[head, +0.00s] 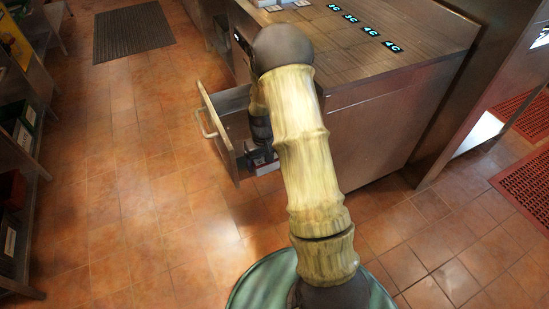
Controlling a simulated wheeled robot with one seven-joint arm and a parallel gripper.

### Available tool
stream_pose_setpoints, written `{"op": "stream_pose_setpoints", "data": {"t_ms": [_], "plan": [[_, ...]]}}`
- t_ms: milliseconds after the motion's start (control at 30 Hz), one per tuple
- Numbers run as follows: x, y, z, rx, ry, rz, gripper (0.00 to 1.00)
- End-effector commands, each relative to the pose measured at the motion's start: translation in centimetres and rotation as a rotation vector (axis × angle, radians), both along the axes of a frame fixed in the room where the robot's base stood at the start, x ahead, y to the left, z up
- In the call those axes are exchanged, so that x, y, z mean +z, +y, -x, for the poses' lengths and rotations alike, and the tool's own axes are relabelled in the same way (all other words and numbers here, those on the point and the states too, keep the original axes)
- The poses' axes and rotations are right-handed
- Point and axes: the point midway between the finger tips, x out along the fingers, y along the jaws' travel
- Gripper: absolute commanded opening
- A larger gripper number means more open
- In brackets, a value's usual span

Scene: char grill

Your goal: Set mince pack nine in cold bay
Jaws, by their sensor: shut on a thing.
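My gripper (261,150) is low at the open drawer (219,150) in the counter's front left side, mostly hidden behind my own arm. It is shut on a small pale and reddish pack (265,167), of which only a sliver shows under the jaws. I cannot read a number on the pack. The pack is at or just above the drawer's inside, close to its right end; I cannot tell whether it touches the drawer floor. No label for a cold bay is readable on the drawer.
The steel counter (420,58) carries several glowing signs such as 4C (391,47) and small white items at its far edge. Shelves with bins (24,127) line the left. Tiled floor (120,180) is open between. A dark mat (133,30) lies behind; red mats lie right.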

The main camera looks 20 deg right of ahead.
Motion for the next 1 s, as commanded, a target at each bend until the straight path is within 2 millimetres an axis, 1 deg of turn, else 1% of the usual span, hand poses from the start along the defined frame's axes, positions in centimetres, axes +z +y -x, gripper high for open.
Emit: {"op": "stream_pose_setpoints", "data": {"t_ms": [33,200,300,400,1000], "plan": [[-0.7,0.9,0.1,-0.002,-0.001,0.0,0.52],[-1.9,3.6,0.7,-0.024,-0.001,0.0,0.52],[-2.5,5.1,1.1,-0.04,-0.001,0.0,0.52],[-2.8,6.1,1.5,-0.051,0.0,0.0,0.52],[-2.6,6.6,1.6,-0.052,0.0,0.0,0.52]]}}
